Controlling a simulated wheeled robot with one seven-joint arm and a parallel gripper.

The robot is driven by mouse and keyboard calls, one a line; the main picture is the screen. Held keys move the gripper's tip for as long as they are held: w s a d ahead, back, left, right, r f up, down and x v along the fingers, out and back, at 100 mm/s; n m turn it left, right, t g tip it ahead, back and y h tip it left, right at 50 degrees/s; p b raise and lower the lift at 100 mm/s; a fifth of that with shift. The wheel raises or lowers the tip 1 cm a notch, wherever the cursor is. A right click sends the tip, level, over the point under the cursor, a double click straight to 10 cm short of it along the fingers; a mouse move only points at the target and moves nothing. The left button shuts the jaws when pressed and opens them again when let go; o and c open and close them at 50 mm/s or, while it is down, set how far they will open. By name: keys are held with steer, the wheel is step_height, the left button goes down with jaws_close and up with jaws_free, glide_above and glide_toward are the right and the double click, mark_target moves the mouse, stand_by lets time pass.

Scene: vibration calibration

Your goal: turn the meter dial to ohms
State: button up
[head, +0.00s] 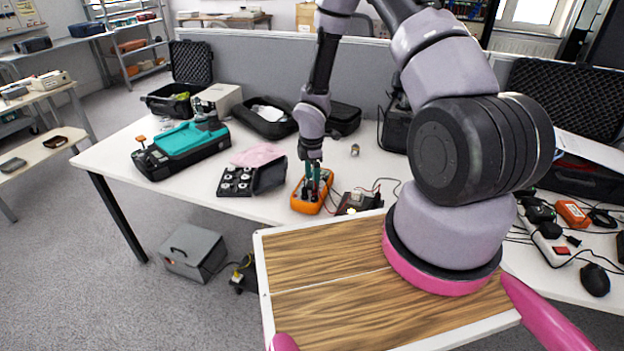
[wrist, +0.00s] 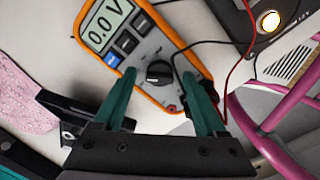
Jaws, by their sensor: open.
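The orange meter (head: 309,193) lies on the white table in the head view, partly covered by my gripper. In the wrist view the meter (wrist: 185,32) shows a grey display (wrist: 105,22) reading 0.0 V, a few buttons below it, and a dark round dial (wrist: 159,73). The dial's markings are too small to read. My gripper (wrist: 160,98) has two green fingers, open, one on each side of the dial in the picture. I cannot tell how high the fingertips are above the meter. In the head view my gripper (head: 314,185) points down over the meter.
A black case with round parts (head: 238,182) and a pink cloth (head: 257,154) lie left of the meter. A small device (head: 357,203) with red and black leads sits close on the right. A teal-and-black tool (head: 182,149) is farther left.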

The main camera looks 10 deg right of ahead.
steer(key=shift+f, duration=0.2)
jaws_close()
steer(key=m, duration=0.3)
steer(key=shift+m, duration=2.4)
